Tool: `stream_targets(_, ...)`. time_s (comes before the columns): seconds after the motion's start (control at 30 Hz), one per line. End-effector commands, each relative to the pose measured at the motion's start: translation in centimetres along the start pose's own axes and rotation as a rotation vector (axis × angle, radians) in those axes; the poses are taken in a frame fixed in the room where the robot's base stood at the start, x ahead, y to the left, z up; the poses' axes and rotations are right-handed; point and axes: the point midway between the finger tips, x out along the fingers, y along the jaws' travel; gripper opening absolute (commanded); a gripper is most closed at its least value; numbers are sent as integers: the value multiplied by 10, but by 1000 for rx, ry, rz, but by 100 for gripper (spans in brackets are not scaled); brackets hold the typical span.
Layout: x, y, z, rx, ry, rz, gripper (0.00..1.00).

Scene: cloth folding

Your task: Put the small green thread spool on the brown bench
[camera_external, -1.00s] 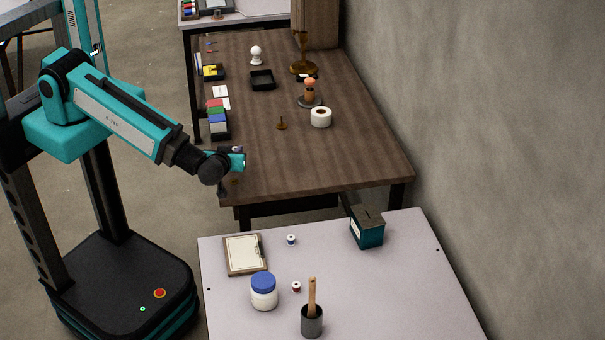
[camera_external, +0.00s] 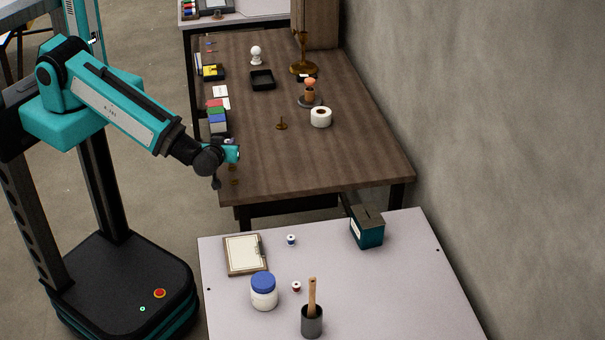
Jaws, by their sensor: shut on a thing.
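The brown bench (camera_external: 300,165) runs from the middle of the view to the back. My gripper (camera_external: 228,159) is over its near left edge, small and partly hidden by my wrist. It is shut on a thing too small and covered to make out. No green thread spool can be told apart in the view. Two other small spools, one blue and white (camera_external: 291,240) and one red and white (camera_external: 296,286), stand on the pale table (camera_external: 400,290) in front.
The bench's near right part is clear.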

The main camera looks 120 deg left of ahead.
Motion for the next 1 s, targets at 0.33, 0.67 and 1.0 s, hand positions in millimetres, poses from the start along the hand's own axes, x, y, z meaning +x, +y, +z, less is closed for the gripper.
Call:
stream_targets(0.33, 2, 7, 3, -1, 0, 0, 0)
stream_targets(0.67, 6, 23, 4, -2, 0, 0, 0)
stream_targets(1.0, 8, 35, 5, -2, 0, 1, 0)
